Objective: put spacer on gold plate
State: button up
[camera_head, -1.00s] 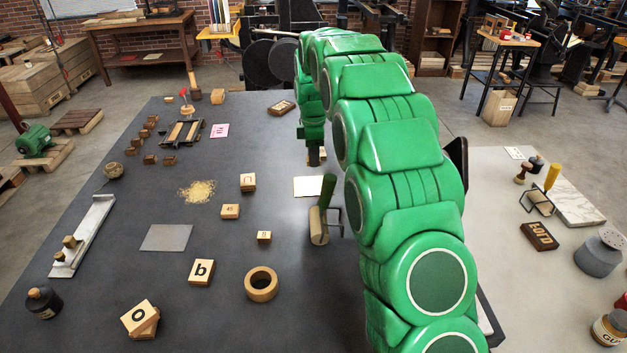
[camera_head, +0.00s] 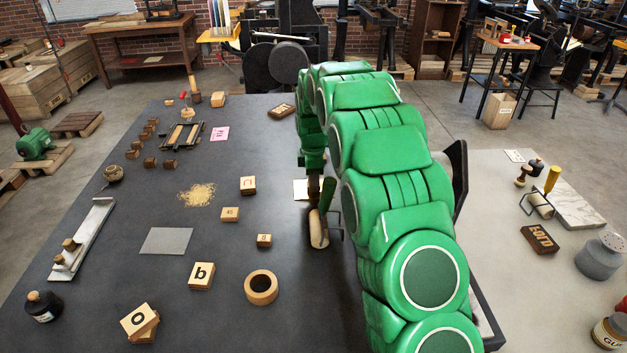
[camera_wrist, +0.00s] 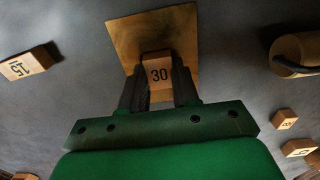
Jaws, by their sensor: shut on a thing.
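My gripper (camera_wrist: 158,88) is shut on a small wooden block, the spacer (camera_wrist: 158,70), marked "30". In the wrist view the block overlaps the near part of the gold plate (camera_wrist: 125,38). I cannot tell whether it touches the plate or is held above it. In the head view the plate (camera_head: 299,190) looks pale cream, and its right part is hidden by my arm and gripper (camera_head: 314,186). The held block cannot be made out there.

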jog(key=shift+f, duration=0.15)
jog(key=o, duration=1)
notch_tip(320, 180, up, 12)
jog(key=s+d+r+m, duration=0.2)
jog(key=s+r, duration=0.1)
jog(key=s, duration=0.3)
jog(key=s+d+r+m, duration=0.2)
jog(key=s+r+m, duration=0.1)
jog(key=s, duration=0.3)
jog(key=s+d+m, duration=0.1)
jog(key=s+m, duration=0.3)
jog(key=s, duration=0.9)
jog(key=s+d+f+m+g, duration=0.1)
jog(key=s+m, duration=0.3)
jog(key=s, duration=1)
jog(key=s+d+f+m, duration=0.1)
jog(key=s+d+m, duration=0.2)
jog(key=s, duration=1.1)
jog(key=shift+s+m+g, duration=0.25)
jog(key=shift+m+g, duration=0.15)
jog(key=shift+m, duration=0.6)
